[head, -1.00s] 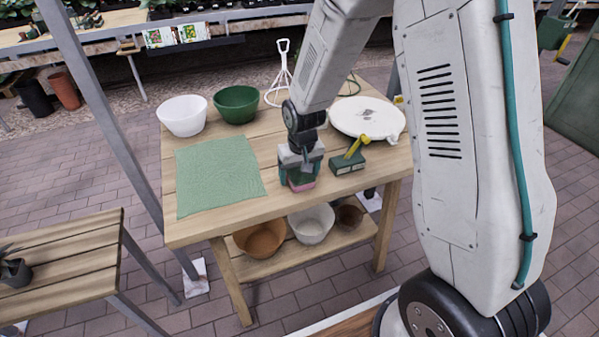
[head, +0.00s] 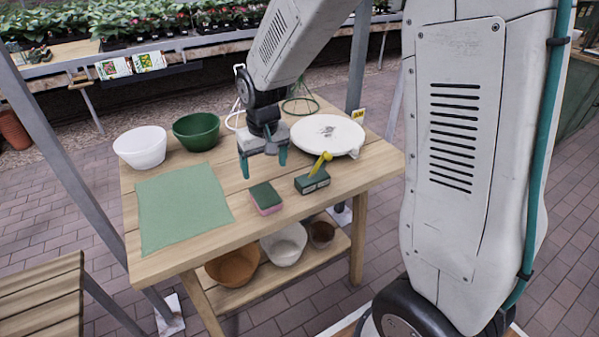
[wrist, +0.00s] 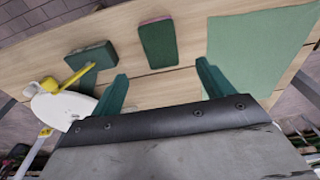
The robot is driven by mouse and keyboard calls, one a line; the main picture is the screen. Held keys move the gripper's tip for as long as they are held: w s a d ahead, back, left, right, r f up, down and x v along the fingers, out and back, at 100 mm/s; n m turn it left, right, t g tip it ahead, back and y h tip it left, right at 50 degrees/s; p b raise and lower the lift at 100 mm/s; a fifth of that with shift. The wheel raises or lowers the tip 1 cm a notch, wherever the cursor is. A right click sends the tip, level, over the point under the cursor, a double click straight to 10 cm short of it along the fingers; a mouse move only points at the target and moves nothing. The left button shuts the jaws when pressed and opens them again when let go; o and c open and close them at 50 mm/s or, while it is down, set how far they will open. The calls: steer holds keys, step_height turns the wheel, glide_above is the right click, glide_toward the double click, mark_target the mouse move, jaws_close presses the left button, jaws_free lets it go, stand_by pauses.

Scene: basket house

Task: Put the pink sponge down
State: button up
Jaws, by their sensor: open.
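The pink sponge (head: 266,199), pink below with a dark green top, lies flat on the wooden table near its front edge. It also shows in the wrist view (wrist: 158,42), beyond the fingertips. My gripper (head: 264,168) is open and empty. It hangs above the table, behind the sponge and apart from it. In the wrist view its two teal fingers (wrist: 160,80) are spread wide with nothing between them.
A green cloth (head: 183,207) lies left of the sponge. A dark green block (head: 312,181) with a yellow-handled tool (head: 320,163) sits to the right. Bare wood surrounds the sponge.

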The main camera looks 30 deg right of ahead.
steer(key=s+d+r, duration=0.1)
steer(key=s+r, duration=0.3)
steer(key=s, duration=0.5)
steer(key=s+d+r, duration=0.1)
steer(key=s+r, duration=0.4)
steer(key=s, duration=0.5)
steer(key=s+d+r, duration=0.1)
steer(key=s+r, duration=0.4)
steer(key=s, duration=0.4)
steer(key=shift+s+r, duration=0.25)
